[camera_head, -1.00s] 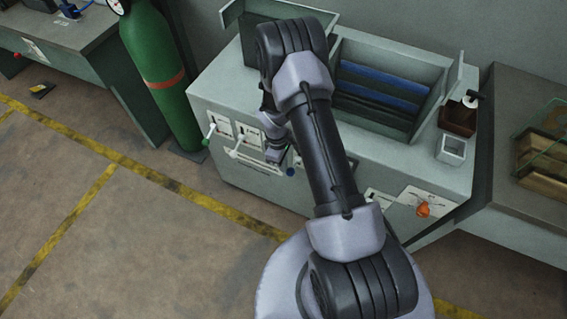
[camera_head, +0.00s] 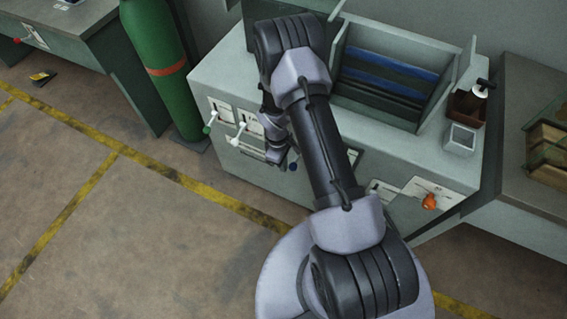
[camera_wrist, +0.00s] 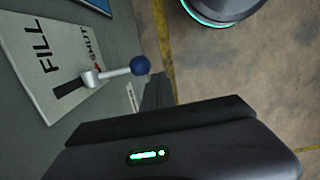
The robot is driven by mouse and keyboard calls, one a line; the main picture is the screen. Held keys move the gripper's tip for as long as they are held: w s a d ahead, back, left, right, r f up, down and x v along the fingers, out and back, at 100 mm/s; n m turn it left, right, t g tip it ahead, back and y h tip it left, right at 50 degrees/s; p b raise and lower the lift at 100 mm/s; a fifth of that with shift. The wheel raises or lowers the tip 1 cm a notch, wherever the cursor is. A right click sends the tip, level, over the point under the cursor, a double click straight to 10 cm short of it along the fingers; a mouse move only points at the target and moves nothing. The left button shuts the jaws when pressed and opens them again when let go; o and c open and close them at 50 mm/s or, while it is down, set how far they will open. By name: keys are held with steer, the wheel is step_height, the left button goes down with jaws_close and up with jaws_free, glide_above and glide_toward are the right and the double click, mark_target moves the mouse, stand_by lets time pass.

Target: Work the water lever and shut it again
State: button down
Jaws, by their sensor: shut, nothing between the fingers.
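The lever with the blue knob (camera_wrist: 140,66) sticks out from a pale plate (camera_wrist: 38,66) marked FILL and SHUT in the wrist view. Its base sits at the end of a dark slot, by the word SHUT. In the head view the blue knob (camera_head: 293,167) shows low on the front of the grey bench, just right of my gripper (camera_head: 274,156). My gripper also shows in the wrist view (camera_wrist: 165,117); it is shut and empty, apart from the knob. Its fingertips are partly hidden by my arm in the head view.
Two levers, one green-tipped (camera_head: 207,129) and one white (camera_head: 238,131), stick out left of my gripper. An orange knob (camera_head: 429,201) is on the bench front at right. A green cylinder (camera_head: 155,75) stands at left. The floor in front is clear.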

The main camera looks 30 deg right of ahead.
stand_by(0.7)
steer(key=a+r+p, duration=0.5)
steer(key=a+r, duration=0.4)
steer(key=r, duration=0.2)
step_height(320, 180, up, 22)
steer(key=m+t+b, duration=0.1)
steer(key=m+t, duration=0.2)
steer(key=m, duration=0.2)
steer(key=s+a+r+m+t+y+b, duration=0.1)
steer(key=s+a+r+m+t, duration=0.3)
steer(key=s+r, duration=1.1)
steer(key=s+m+y, duration=0.1)
steer(key=s+m, duration=0.1)
steer(key=m, duration=0.1)
steer(key=shift+y+b, duration=0.35)
steer(key=shift+y, duration=0.05)
